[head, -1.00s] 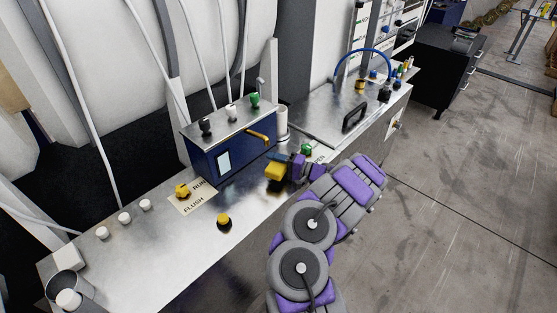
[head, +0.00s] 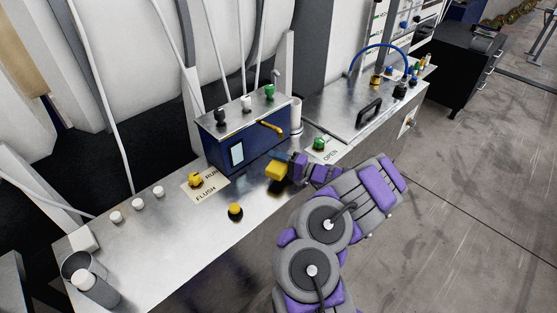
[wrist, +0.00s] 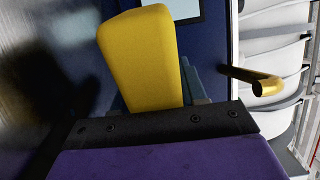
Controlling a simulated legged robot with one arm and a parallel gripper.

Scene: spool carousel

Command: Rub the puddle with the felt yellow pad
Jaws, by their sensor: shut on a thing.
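The yellow pad (head: 276,171) is in my gripper (head: 288,168), which is shut on it, above the metal bench top in front of the blue box. In the wrist view the pad (wrist: 140,60) stands out beyond the dark gripper edge, with the blue box behind it. A dark, blurred patch (head: 278,188) shows on the bench just below the pad, and a dark patch (wrist: 50,85) shows left of the pad in the wrist view. I cannot tell how much is puddle and how much is shadow or reflection. Contact between pad and bench is not clear.
The blue box (head: 238,150) has a yellow spout (head: 271,128) and knobs on top. A yellow knob (head: 235,211) and a yellow valve (head: 196,180) stand to the left, a green knob (head: 319,143) to the right. A metal cup (head: 80,266) is at the near left.

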